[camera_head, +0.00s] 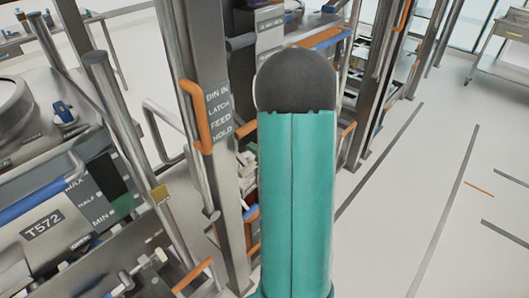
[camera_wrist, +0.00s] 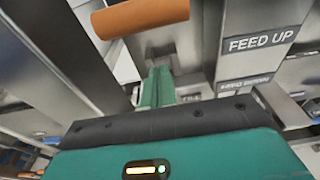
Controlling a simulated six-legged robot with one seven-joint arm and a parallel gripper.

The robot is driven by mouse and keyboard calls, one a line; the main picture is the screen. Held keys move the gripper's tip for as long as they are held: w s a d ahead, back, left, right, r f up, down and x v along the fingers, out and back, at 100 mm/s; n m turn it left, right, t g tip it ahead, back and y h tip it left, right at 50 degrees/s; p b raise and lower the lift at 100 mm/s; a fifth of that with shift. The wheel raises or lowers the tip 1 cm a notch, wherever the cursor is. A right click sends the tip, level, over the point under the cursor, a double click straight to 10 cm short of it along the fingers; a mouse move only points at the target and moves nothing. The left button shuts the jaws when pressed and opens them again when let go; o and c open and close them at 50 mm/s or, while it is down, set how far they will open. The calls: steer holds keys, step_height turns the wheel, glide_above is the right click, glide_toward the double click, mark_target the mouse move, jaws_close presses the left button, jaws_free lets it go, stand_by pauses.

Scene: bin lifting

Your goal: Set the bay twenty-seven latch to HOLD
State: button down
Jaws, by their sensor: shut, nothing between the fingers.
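In the head view, a metal post carries a label plate (camera_head: 219,112) reading BIN IN, LATCH, FEED, HOLD. An orange handle (camera_head: 196,118) stands upright just left of that plate. No bay number twenty-seven is readable. In the wrist view, my teal gripper (camera_wrist: 157,88) is shut and empty, pointing in between grey metal parts. An orange grip (camera_wrist: 147,14) lies above the fingertips, apart from them in the picture. I cannot tell whether it is the same handle. In the head view my own teal arm covers the middle and hides my gripper.
A FEED UP label (camera_wrist: 260,41) is on a metal panel right of my fingers. Machinery marked T572 (camera_head: 43,225) with MAX, HALF and MIN marks fills the left. Metal posts stand close around my arm. Open pale floor (camera_head: 400,220) with dark stripes lies right.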

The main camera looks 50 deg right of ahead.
steer(key=shift+w+f, duration=0.2)
steer(key=shift+w, duration=0.85)
steer(key=r, duration=0.4)
steer(key=shift+s, duration=0.4)
steer(key=shift+s+r, duration=0.1)
steer(key=shift+r, duration=0.1)
steer(key=shift+r, duration=0.1)
